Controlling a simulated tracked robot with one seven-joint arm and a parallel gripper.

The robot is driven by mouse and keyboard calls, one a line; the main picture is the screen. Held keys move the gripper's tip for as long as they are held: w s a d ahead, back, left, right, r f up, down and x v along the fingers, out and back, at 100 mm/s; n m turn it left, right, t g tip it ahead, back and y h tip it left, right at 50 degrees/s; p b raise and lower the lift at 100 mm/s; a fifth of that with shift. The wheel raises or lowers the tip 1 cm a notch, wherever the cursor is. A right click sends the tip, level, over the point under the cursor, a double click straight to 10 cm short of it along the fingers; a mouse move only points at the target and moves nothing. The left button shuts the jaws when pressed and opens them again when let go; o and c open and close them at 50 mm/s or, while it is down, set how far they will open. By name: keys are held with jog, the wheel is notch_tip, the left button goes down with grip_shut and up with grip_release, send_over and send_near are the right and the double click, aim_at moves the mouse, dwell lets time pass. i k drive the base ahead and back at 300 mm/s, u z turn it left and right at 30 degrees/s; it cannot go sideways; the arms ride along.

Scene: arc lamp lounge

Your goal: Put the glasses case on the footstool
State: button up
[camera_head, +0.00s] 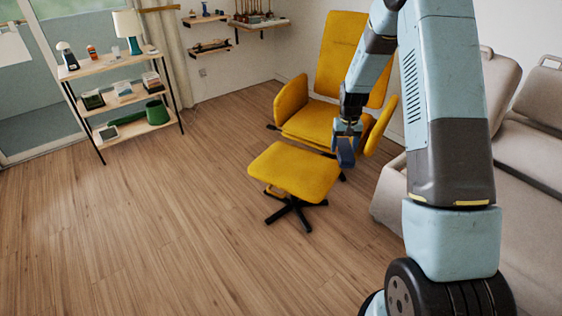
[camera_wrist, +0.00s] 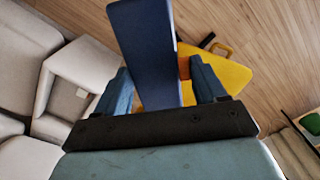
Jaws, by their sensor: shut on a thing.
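A dark blue glasses case (camera_head: 346,153) hangs in my gripper (camera_head: 347,134) in the head view. It also shows large in the wrist view (camera_wrist: 148,50), between the two blue fingers of the gripper (camera_wrist: 160,88). The gripper is shut on the case. The yellow footstool (camera_head: 293,172) stands on a dark star base in front of the yellow armchair. In the head view the case is up and to the right of the footstool's cushion. In the wrist view part of the footstool (camera_wrist: 222,72) shows behind the case, and the case hides some of it.
The yellow armchair (camera_head: 342,55) stands just behind the footstool. A beige sofa (camera_head: 525,150) is on the right. A shelf rack (camera_head: 115,95) with a lamp and several small items is at the far left. The wooden floor (camera_head: 170,230) left of the footstool is clear.

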aim_at(288, 158)
jog(key=u, duration=0.25)
jog(key=i, duration=1.05)
jog(key=u, duration=0.35)
jog(key=i, duration=1)
jog(key=z, duration=0.45)
